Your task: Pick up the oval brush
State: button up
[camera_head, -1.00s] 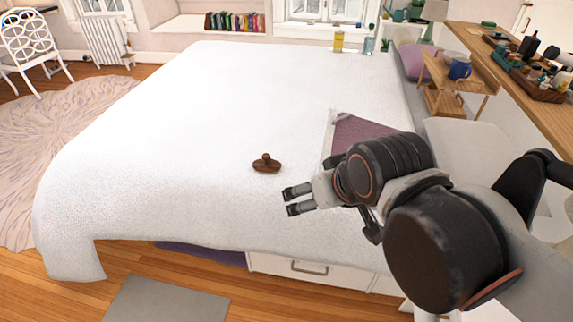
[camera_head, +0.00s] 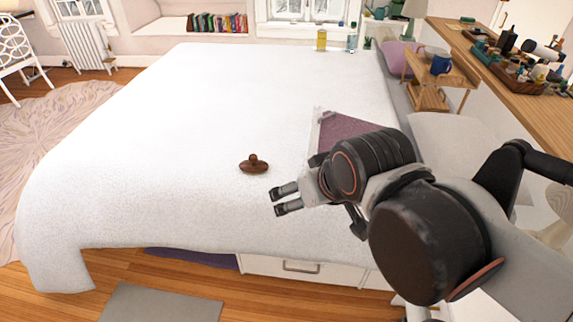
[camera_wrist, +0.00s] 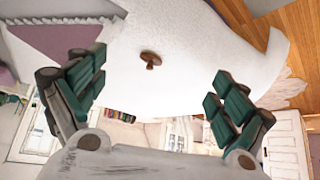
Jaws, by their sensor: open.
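The oval brush (camera_head: 254,165) is brown, with a small knob on top. It lies on the white bed (camera_head: 170,120) near its front part. My gripper (camera_head: 279,199) is open and empty, to the right of the brush and a little nearer the front in the head view, apart from it. In the wrist view the brush (camera_wrist: 151,60) shows beyond and between the spread fingers of my gripper (camera_wrist: 155,92), above the middle of the picture. Nothing hides the brush.
A purple folded cloth (camera_head: 340,130) lies on the bed behind my arm. A wooden stand with a blue mug (camera_head: 441,64) and a cluttered wooden shelf (camera_head: 510,80) are at the right. The bed around the brush is clear.

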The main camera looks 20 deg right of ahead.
aim_at(252, 167)
jog(key=i+j+z, duration=0.15)
jog(key=z, duration=0.25)
jog(key=i+j+z, duration=0.1)
jog(key=j+z, duration=0.25)
jog(key=i+j+z, duration=0.25)
jog(key=j, duration=1.05)
jog(key=j+z, duration=0.3)
jog(key=j, duration=1.25)
jog(key=i+j+u, duration=0.15)
jog(key=j, duration=0.15)
